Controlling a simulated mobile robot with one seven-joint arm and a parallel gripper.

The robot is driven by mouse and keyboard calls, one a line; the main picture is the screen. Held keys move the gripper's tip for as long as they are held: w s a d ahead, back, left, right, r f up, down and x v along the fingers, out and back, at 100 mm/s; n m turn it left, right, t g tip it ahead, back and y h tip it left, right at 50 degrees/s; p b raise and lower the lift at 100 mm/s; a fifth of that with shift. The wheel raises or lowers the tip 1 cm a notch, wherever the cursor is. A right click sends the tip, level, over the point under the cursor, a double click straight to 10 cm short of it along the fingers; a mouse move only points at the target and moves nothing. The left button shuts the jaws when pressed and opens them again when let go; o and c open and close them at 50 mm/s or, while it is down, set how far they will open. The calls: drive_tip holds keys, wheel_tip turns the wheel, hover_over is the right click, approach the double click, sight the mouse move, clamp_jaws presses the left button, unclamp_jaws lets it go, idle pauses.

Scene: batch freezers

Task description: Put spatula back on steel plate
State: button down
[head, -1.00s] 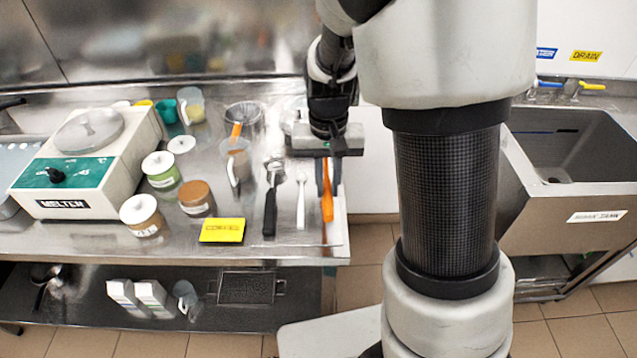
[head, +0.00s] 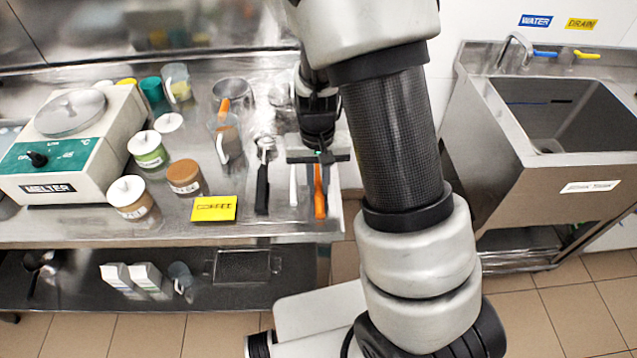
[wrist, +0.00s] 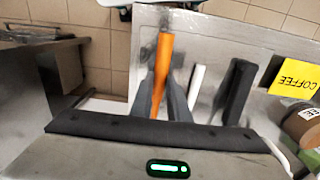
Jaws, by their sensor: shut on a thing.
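The spatula (head: 320,198) has an orange handle, and its other end is hidden by my gripper. My gripper (head: 318,172) points down at the right end of the steel counter, shut on the spatula. In the wrist view the orange handle (wrist: 163,60) runs between the two dark fingers (wrist: 162,95). The steel plate (head: 280,222) seems to be the flat sheet under the utensils at the counter's right front corner. The handle is over or on it; I cannot tell whether they touch.
A white utensil (head: 294,190) and a black-handled one (head: 262,190) lie left of the spatula. Further left are a yellow COFFEE sign (head: 214,209), jars (head: 185,178) and a jug (head: 226,140) with an orange-handled tool. A sink (head: 555,120) stands to the right.

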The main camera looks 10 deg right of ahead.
drive_tip(key=c, duration=1.7)
unclamp_jaws()
wheel_tip(320, 180, up, 12)
drive_tip(key=p, duration=0.1)
drive_tip(key=shift+s+d+r+n+t, duration=0.25)
drive_tip(key=shift+s+r+t, duration=0.7)
drive_tip(key=shift+s+r, duration=1.75)
drive_tip(key=shift+s+d+r+n+t, duration=0.1)
drive_tip(key=shift+s+r+n+t, duration=0.6)
drive_tip(key=shift+s+r, duration=2)
drive_tip(key=shift+s+d+r+n+t, duration=0.15)
drive_tip(key=shift+s+r+t, duration=1)
drive_tip(key=shift+s+r, duration=1.55)
drive_tip(key=shift+w+r, duration=0.45)
drive_tip(key=shift+w, duration=0.05)
